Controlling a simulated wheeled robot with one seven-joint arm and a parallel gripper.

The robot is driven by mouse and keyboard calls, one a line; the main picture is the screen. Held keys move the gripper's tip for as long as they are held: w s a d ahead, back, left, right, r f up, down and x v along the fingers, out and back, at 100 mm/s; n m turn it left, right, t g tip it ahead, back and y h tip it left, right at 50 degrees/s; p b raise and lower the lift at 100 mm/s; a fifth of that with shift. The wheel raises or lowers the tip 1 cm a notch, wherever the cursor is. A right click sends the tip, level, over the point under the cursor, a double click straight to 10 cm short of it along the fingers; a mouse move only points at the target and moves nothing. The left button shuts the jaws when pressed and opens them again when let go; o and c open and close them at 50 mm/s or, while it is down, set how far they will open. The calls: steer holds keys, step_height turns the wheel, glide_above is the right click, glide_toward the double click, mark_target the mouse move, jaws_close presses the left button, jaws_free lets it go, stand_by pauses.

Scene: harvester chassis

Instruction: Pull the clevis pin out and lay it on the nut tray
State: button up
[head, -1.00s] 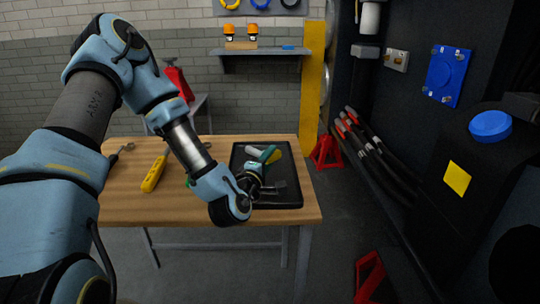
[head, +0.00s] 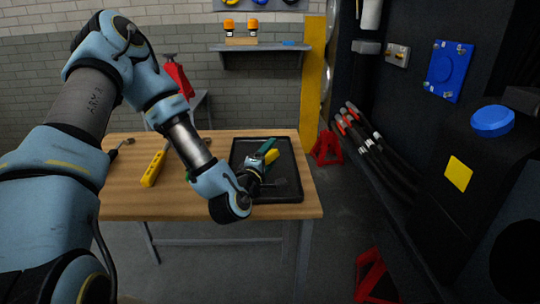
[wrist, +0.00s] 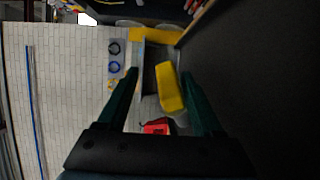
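The black tray (head: 289,161) lies on the right end of the wooden bench. My gripper (head: 268,154) is low over this tray. In the wrist view its two green fingers (wrist: 158,85) stand wide apart. A yellow block-shaped piece (wrist: 170,90) lies between them, close to the right finger and clear of the left. A pale part shows just below it. The yellow piece also shows at the fingers in the head view (head: 271,156). It may be the clevis pin's head; I cannot tell for sure. Whether it rests on the tray or the finger is unclear.
A yellow tool (head: 154,168) lies on the bench (head: 185,205) left of the tray. A yellow post (head: 312,85) and a red jack stand (head: 326,148) stand behind. The dark chassis at right carries a blue cap (head: 491,120), a blue plate (head: 449,70) and several hoses.

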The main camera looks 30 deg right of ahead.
step_height(320, 180, up, 10)
stand_by(0.5)
stand_by(0.5)
